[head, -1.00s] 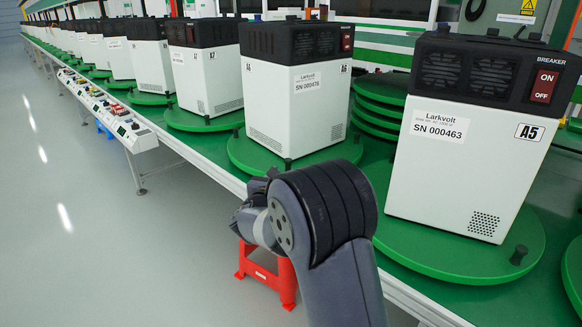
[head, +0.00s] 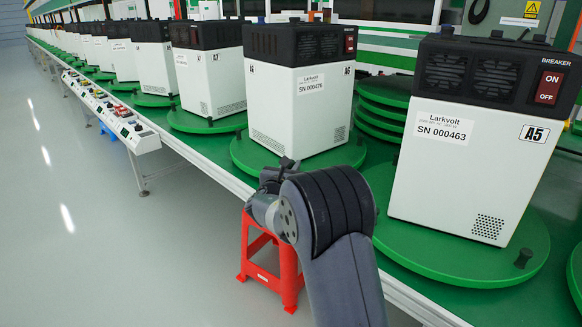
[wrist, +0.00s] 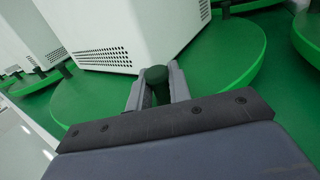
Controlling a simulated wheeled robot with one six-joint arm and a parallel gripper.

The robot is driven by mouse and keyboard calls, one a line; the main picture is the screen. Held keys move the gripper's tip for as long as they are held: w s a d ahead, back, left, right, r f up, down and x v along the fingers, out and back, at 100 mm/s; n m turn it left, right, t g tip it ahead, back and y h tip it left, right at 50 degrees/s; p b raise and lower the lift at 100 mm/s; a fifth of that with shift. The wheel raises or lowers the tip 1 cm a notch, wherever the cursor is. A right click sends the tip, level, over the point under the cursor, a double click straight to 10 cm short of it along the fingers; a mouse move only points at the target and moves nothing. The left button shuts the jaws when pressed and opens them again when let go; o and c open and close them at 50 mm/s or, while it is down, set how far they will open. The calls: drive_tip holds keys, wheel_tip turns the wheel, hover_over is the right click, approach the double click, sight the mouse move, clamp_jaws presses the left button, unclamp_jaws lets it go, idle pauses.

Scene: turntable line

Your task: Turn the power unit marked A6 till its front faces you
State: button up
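The power unit marked A6 (head: 315,115) is a white box with a dark top, standing on a green turntable (head: 245,160). In the head view, its face with the Larkvolt label, A6 mark and red switch is turned toward the right; a side with vent holes faces left. In the wrist view, the unit's lower corner (wrist: 150,50) stands over the green disc (wrist: 95,100). My gripper (wrist: 157,82) is low at the disc's near edge, with one finger on each side of an upright dark green peg (wrist: 157,76). Whether the fingers press on the peg is unclear.
Unit A5 (head: 460,160) stands on its own turntable (head: 430,255) at the right. Unit A7 (head: 210,80) and several more run along the green bench to the left. A red stool (head: 270,270) stands on the floor below my arm. Grey floor at the left is open.

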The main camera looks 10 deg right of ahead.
sight(320, 165)
clamp_jaws()
drive_tip(key=shift+d, duration=0.1)
drive_tip(key=shift+y, duration=0.3)
drive_tip(key=d+b, duration=0.1)
drive_tip(key=d, duration=0.1)
drive_tip(key=d+b, duration=0.2)
drive_tip(key=s+d+b, duration=0.1)
drive_tip(key=d+b, duration=0.1)
drive_tip(key=shift+d+f, duration=0.2)
drive_tip(key=shift+f, duration=0.05)
drive_tip(key=d+y+b, duration=0.1)
drive_tip(key=n+t+b, duration=0.1)
drive_tip(key=b, duration=0.1)
drive_tip(key=shift+d+r+n+y, duration=0.25)
drive_tip(key=shift+d+n+y, duration=0.05)
drive_tip(key=shift+d+y, duration=0.1)
drive_tip(key=shift+o, duration=2.3)
unclamp_jaws()
